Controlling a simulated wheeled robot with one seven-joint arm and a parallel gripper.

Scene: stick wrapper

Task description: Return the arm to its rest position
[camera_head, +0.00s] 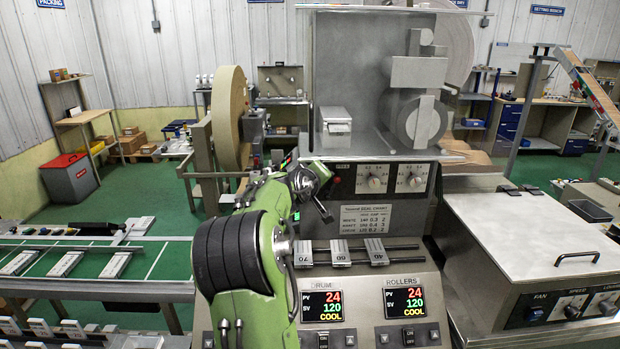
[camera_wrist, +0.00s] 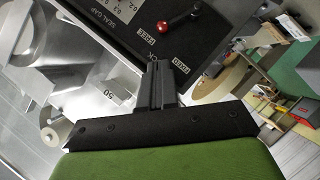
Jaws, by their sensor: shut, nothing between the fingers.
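My green arm with black joint rings (camera_head: 240,250) rises in front of the machine in the head view. My gripper (camera_wrist: 154,68) shows in the wrist view with its two dark fingers together and nothing between them. It is close to the machine's black panel, below the red-knobbed lever (camera_wrist: 163,26) in that picture; contact cannot be told. In the head view the arm's end is beside the upper panel, left of the seal chart (camera_head: 382,218), and the fingertips are hard to make out.
The wrapping machine's control panel (camera_head: 362,322) has two lit displays. Numbered blocks (camera_head: 340,252) sit on its ledge. A grey lidded unit (camera_head: 550,240) stands at right. A conveyor (camera_head: 95,290) with white packs runs at left. Green floor (camera_head: 135,200) is open behind it.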

